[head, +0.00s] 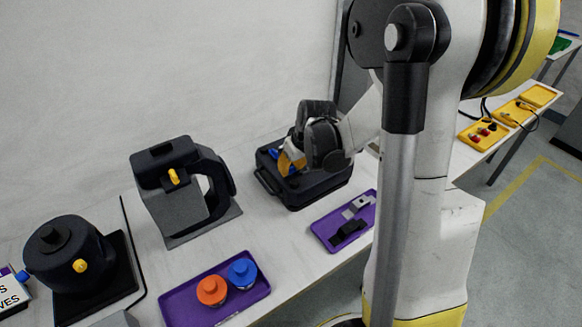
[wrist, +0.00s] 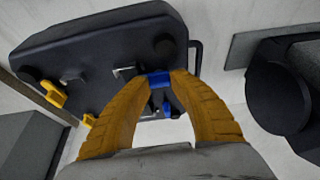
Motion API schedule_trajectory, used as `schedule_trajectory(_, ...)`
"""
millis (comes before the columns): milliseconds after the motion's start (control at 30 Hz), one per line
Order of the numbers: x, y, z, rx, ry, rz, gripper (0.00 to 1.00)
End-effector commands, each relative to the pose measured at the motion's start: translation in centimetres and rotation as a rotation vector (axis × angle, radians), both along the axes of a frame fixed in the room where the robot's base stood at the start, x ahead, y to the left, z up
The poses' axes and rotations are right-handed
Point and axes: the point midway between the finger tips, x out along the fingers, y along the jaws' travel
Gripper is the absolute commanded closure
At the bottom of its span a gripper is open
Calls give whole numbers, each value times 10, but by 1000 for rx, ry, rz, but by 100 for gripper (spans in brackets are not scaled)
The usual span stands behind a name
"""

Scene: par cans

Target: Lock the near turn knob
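A black case-like unit (head: 318,187) with a handle lies on the white table in the head view. My gripper (head: 285,162) reaches down onto it and hides part of its top. In the wrist view the unit (wrist: 85,55) fills the upper left. A blue turn knob (wrist: 160,79) sits between my yellow fingertips, which close in on both its sides. A second blue part (wrist: 166,109) shows just below it, between the fingers. In the head view a blue piece (head: 274,154) shows left of the fingers. I cannot tell whether the gripped knob is the near one, or its turn angle.
A black bracketed device (head: 180,190) with a yellow knob stands to the left, and a round black device (head: 65,255) farther left. A purple tray (head: 175,301) holds an orange and a blue jar. Another purple tray (head: 325,228) holds small grey and black parts.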

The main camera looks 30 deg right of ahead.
Motion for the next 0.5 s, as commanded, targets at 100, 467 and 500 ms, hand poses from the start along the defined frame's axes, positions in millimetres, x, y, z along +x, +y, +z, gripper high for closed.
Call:
schedule_trajectory(100,0,0,0,0,1,0,51)
schedule_trajectory(467,-3,0,6,-1,0,-1,51)
schedule_trajectory(500,-5,0,10,0,0,-2,51)
